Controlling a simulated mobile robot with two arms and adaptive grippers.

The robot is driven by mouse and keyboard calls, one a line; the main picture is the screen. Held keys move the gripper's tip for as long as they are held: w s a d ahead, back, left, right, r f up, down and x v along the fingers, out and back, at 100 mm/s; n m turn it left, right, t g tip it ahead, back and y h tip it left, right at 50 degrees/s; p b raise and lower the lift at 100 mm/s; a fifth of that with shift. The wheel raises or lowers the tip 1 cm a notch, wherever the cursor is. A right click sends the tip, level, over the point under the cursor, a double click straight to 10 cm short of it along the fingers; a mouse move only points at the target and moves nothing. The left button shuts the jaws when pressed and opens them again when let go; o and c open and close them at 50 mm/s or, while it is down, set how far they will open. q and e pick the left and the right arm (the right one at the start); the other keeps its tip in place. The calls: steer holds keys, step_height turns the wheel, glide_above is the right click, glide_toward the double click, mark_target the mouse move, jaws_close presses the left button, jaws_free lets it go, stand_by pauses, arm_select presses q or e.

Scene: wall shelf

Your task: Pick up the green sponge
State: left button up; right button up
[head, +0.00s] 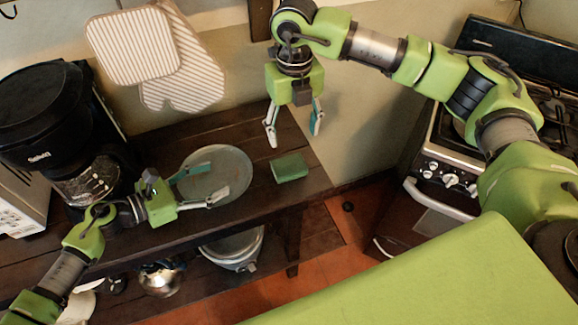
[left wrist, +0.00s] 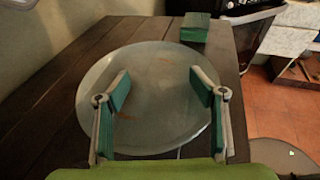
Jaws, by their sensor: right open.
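The green sponge (head: 289,167) is a small block lying on the dark wooden shelf, near its right end. It also shows in the left wrist view (left wrist: 195,27), beyond the plate. My right gripper (head: 292,140) is open and empty, pointing down above the shelf, close to the sponge and a little left of it. My left gripper (head: 222,182) is open and empty over the round glass plate (head: 236,163). In the left wrist view its two fingers (left wrist: 160,88) are spread wide with only the plate beneath.
A black coffee maker (head: 50,120) stands at the left of the shelf (head: 262,128). Striped pot holders (head: 133,47) hang on the wall. A stove (head: 450,150) stands at the right. A metal pot (head: 232,250) sits below. Bare wood surrounds the sponge.

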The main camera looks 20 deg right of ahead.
mark_target(289, 165)
steer(key=f+m, duration=0.4)
steer(key=m, duration=0.2)
steer(key=f+m, duration=0.4)
steer(key=m, duration=0.2)
steer(key=a+f+m, duration=0.1)
steer(key=f+m, duration=0.3)
steer(key=m, duration=0.2)
steer(key=shift+f, duration=0.2)
steer(key=c, duration=1)
